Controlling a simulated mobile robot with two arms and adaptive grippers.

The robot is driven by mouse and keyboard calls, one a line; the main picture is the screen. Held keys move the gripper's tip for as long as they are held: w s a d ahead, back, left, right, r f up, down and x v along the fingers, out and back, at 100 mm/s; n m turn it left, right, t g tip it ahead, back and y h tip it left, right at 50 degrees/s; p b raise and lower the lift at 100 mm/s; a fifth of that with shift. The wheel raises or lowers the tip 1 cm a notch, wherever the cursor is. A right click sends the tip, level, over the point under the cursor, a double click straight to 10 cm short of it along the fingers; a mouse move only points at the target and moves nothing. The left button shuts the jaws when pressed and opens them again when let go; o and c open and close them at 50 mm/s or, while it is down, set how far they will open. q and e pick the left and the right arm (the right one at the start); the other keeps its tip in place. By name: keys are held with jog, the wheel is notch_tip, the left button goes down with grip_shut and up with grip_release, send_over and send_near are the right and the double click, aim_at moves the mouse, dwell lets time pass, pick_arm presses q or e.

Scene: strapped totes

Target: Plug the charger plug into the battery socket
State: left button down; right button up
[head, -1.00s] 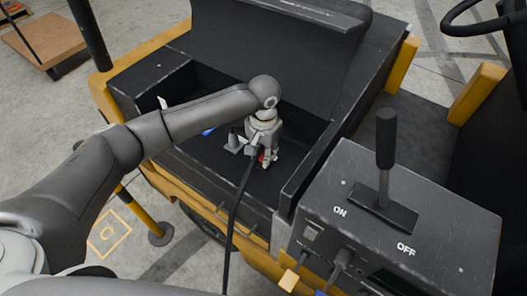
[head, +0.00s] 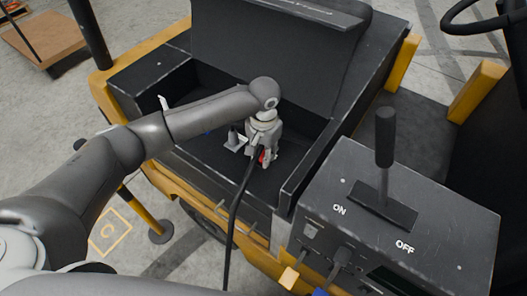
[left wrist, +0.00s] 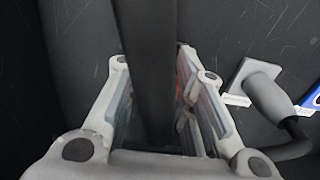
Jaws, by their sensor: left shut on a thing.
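My left gripper (head: 264,160) points down into the open black battery compartment (head: 200,170) of the yellow vehicle. It is shut on the charger plug (head: 262,157), which shows as a small red patch between the fingers. A thick black cable (head: 236,205) hangs from the plug over the compartment's front edge. In the left wrist view, the cable (left wrist: 146,60) crosses between the fingers and hides most of the plug. I cannot make out the battery socket or tell whether the plug touches it. My right gripper is not in view.
A grey cylinder on a pale plate (left wrist: 262,92) stands close beside the gripper, with a blue part (left wrist: 312,98) beyond. The raised black lid (head: 275,50) stands behind. The ON/OFF lever console (head: 400,225) is at right.

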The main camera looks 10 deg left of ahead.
pick_arm(q)
jog(key=shift+f, duration=0.2)
jog(key=c, duration=1.1)
grip_release()
jog(key=shift+c, duration=0.2)
notch_tip(320, 180, up, 12)
